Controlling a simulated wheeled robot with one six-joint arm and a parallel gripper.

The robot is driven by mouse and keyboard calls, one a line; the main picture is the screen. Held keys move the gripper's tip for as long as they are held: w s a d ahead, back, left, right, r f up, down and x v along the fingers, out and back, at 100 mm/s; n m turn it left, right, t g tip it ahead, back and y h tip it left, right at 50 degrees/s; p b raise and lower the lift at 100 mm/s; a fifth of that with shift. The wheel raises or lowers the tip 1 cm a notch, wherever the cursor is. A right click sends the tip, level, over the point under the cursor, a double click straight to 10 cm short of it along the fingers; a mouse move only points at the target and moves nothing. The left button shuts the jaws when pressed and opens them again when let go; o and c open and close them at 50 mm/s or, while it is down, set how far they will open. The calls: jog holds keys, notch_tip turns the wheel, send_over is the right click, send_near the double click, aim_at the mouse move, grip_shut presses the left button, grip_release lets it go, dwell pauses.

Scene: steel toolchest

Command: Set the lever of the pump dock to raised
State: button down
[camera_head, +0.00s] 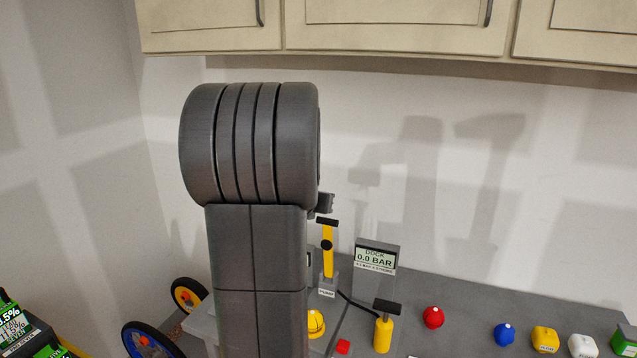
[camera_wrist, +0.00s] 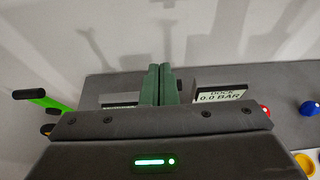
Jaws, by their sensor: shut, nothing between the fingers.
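The pump dock's display (camera_head: 376,257) reads "DOCK 0.0 BAR" and stands on the grey bench in the head view. It also shows right of my fingers in the wrist view (camera_wrist: 220,97). Left of it in the head view, a yellow upright part (camera_head: 328,262) with a black crossbar on top and a black knob rises from a grey base labelled "PUMP". I cannot tell which part is the lever, or its setting. My gripper (camera_wrist: 158,84) is shut and empty, its green fingers together above the bench, left of the display. In the head view my arm hides most of it.
A yellow cylinder with a black T-handle (camera_head: 383,333) stands in front of the dock. Cabinets (camera_head: 395,25) hang above. Wheels (camera_head: 150,340) show at the left.

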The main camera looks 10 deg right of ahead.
jog(key=shift+s+a+r+p, duration=0.15)
jog(key=shift+r+p, duration=0.25)
jog(key=shift+r, duration=1.25)
jog(key=shift+f, duration=0.1)
